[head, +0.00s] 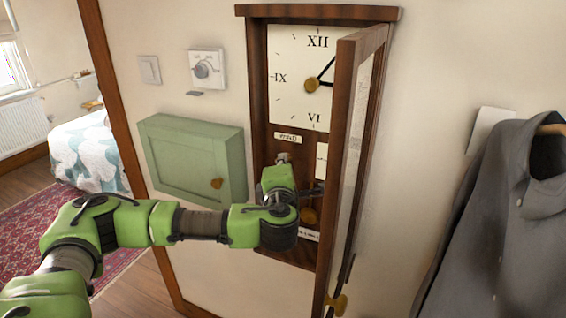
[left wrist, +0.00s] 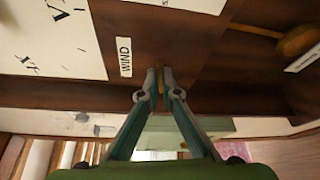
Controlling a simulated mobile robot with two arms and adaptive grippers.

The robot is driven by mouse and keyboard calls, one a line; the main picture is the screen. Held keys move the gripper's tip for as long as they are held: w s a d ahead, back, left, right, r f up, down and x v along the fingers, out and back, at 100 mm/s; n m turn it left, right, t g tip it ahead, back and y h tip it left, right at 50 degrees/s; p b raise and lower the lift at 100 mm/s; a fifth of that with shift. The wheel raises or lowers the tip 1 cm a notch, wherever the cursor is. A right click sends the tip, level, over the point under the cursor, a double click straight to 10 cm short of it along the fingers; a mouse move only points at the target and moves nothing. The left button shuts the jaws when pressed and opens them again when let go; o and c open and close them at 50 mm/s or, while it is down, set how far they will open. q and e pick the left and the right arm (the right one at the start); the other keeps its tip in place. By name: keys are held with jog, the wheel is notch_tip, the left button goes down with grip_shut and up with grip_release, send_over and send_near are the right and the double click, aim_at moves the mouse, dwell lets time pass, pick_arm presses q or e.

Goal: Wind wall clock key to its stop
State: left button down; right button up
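The wall clock (head: 253,100) hangs with its white dial (head: 297,95) showing and its glazed door (head: 345,150) swung open to the right. A brass key (left wrist: 159,76) sits beside the WIND label (left wrist: 125,57) in the left wrist view. My left gripper (left wrist: 159,84) has its two fingertips on either side of the key, close together, and appears shut on it. In the head view my left gripper (head: 284,160) reaches inside the case below the dial, and the key cannot be made out there. My right gripper is not in view.
A brass pendulum bob (head: 308,215) hangs low in the case, close to my left wrist. A green cabinet (head: 190,165), a thermostat (head: 207,69) and a switch (head: 149,70) are on the wall to the left. A grey coat (head: 500,220) hangs at the right.

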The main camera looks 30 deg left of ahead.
pick_arm(q)
jog(key=shift+m+t+y, duration=0.3)
jog(key=shift+m, duration=0.6)
jog(key=c, duration=2.3)
grip_release()
jog(key=shift+f, duration=0.1)
jog(key=v, duration=0.7)
jog(key=shift+s, duration=0.15)
